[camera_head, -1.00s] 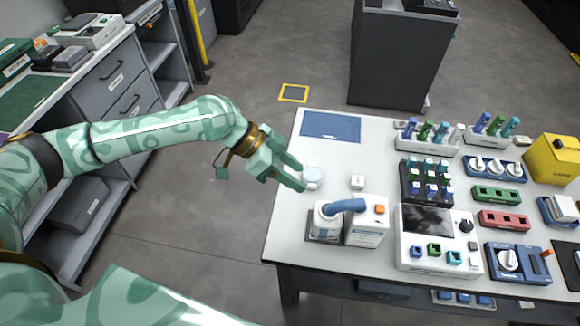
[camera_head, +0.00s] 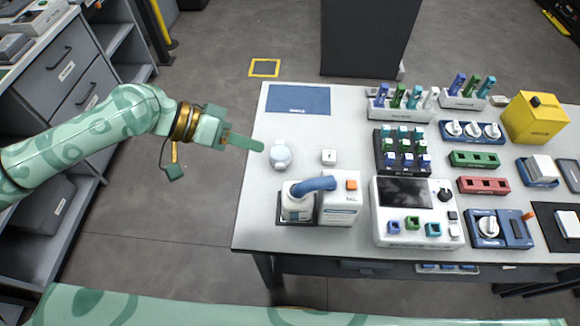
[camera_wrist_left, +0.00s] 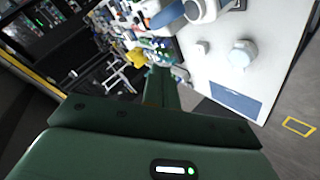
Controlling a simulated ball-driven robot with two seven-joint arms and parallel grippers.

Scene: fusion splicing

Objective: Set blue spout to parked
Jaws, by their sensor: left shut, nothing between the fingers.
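The blue spout (camera_head: 315,184) is a curved blue arm on top of a white dispenser (camera_head: 341,204) with an orange button, near the front left of the white table. It lies across to a white jug-like container (camera_head: 297,202) on a dark pad, its left end above that container. In the left wrist view the spout's region shows only partly at the top edge (camera_wrist_left: 206,8). My left gripper (camera_head: 262,147) is shut and empty, at the table's left edge, up and left of the spout and apart from it. My right gripper is not in view.
A round white-lidded jar (camera_head: 280,154) stands just right of my left gripper. A small white box (camera_head: 329,157) stands behind the dispenser. A white splicer with a dark screen (camera_head: 405,192) stands to its right. A blue mat (camera_head: 299,99) lies at the back left.

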